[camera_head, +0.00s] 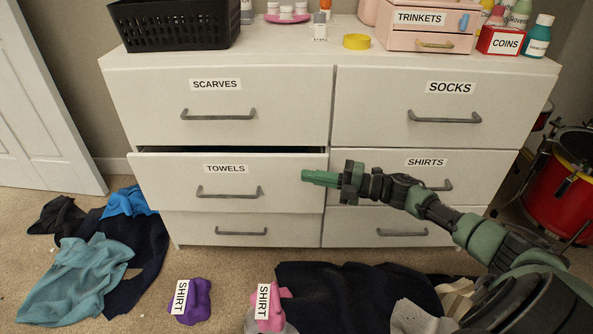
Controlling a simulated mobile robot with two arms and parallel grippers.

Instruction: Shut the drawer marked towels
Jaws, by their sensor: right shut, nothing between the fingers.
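The towels drawer (285,183) is in the middle row on the left of the white dresser (325,62). It stands a little pulled out, with a dark gap along its top edge. Its grey handle (228,193) is on its front below the label. My right gripper (306,176) is shut and empty, pointing left at the right end of the towels drawer front. I cannot tell whether its tip touches the drawer. My left gripper is not in view.
The scarves, socks and shirts drawers look shut. A black basket (172,27), a pink trinkets box (415,35) and bottles stand on the dresser. Clothes (85,265) and rolled shirts (190,302) lie on the carpet. A red drum (565,190) stands at right.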

